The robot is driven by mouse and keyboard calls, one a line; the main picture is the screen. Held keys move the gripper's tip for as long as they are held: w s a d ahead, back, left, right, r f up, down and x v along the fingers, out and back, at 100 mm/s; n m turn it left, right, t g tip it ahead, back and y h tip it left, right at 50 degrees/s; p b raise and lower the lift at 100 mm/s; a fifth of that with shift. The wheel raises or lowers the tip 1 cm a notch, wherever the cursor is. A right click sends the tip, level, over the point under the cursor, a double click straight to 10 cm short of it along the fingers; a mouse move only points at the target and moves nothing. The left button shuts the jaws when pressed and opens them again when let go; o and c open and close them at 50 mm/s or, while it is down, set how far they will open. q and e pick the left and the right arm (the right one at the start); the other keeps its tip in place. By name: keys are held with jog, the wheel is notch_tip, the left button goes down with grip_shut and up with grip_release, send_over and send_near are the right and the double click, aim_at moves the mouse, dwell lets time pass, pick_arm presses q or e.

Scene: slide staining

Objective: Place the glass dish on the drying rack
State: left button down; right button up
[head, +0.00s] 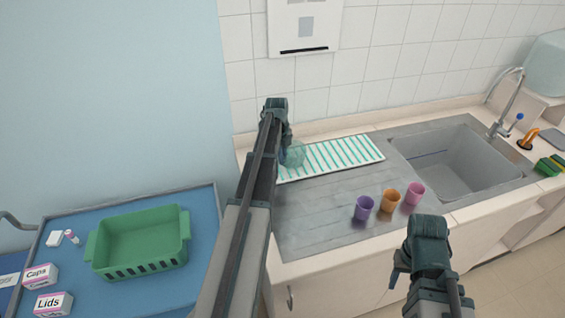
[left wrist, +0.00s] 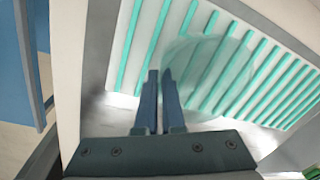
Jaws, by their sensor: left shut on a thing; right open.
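The glass dish (head: 295,154) is a clear, faintly green round piece at the left end of the drying rack (head: 345,155), a white board with green stripes. My left gripper (head: 287,148) is shut on the dish's edge; its fingers are mostly hidden by my arm in the head view. In the left wrist view the fingertips (left wrist: 160,74) are close together at the near edge of the dish (left wrist: 215,70), which overlaps the rack stripes (left wrist: 285,92). I cannot tell whether the dish touches the rack. My right gripper (head: 394,280) is open and empty in front of the counter.
Purple (head: 364,207), orange (head: 389,200) and pink (head: 415,193) cups stand on the steel drainboard (head: 310,215), right of my left arm. The sink (head: 450,165) and faucet (head: 508,100) are farther right. A green basket (head: 140,240) stands on the blue table (head: 205,215) at left.

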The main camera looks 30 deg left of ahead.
pick_arm(q)
jog(key=shift+r, duration=0.1)
jog(key=shift+f, duration=0.25)
jog(key=c, duration=1)
grip_release()
jog(key=shift+r, duration=0.1)
jog(key=shift+r, duration=0.1)
jog(key=r+p, duration=0.4)
jog(key=s+r+p, duration=0.1)
jog(key=r+p, duration=0.7)
jog(key=shift+s+a, duration=0.15)
